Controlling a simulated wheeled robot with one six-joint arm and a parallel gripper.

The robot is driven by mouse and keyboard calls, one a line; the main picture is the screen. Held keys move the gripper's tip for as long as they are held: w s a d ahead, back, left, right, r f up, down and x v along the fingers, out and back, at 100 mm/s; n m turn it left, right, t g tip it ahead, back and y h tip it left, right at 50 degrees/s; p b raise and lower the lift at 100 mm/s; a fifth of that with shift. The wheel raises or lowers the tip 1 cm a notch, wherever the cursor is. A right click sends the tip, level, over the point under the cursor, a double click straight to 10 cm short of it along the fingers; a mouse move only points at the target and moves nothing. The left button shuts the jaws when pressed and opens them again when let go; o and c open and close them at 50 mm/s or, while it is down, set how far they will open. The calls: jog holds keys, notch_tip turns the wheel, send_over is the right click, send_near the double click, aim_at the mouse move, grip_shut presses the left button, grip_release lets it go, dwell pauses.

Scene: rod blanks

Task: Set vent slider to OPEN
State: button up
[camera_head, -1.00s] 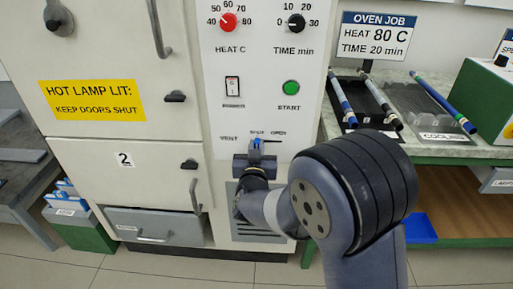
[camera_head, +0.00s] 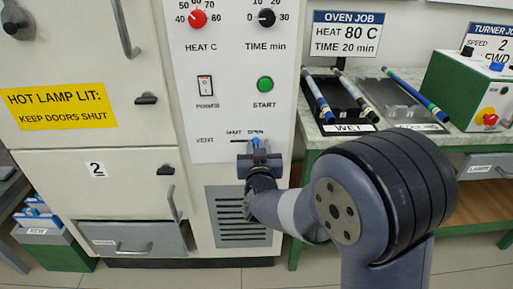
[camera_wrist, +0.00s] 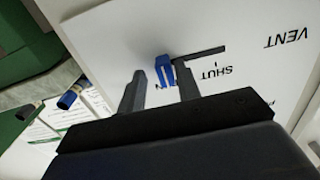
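The blue vent slider knob (camera_head: 255,144) stands on the white oven panel under the OPEN label (camera_head: 256,132). The SHUT label (camera_head: 233,133) is to its left. In the wrist view the panel is upside down, and the blue knob (camera_wrist: 164,70) is at the slot's end away from VENT, partly covering the OPEN label. The dark slot (camera_wrist: 205,52) runs from it toward SHUT. My gripper (camera_wrist: 159,78) is open, its fingers on either side of the knob. A gap shows at the left finger; the right finger is close, and I cannot tell if it touches.
The red heat knob (camera_head: 197,18), time knob (camera_head: 266,17), power switch (camera_head: 205,86) and green start button (camera_head: 265,84) are above. A vent grille (camera_head: 240,218) is below. The bench (camera_head: 312,135) with rods and a green machine (camera_head: 470,90) stands right.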

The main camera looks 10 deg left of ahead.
jog(key=shift+o, duration=0.3)
jog(key=shift+s, duration=0.5)
jog(key=p+v, duration=0.1)
jog(key=v, duration=0.9)
jog(key=shift+w+d, duration=0.1)
jog(key=shift+w, duration=0.05)
jog(key=b+x, duration=0.1)
jog(key=x, duration=1)
jog(key=shift+s+a, duration=0.25)
jog(key=shift+a, duration=0.25)
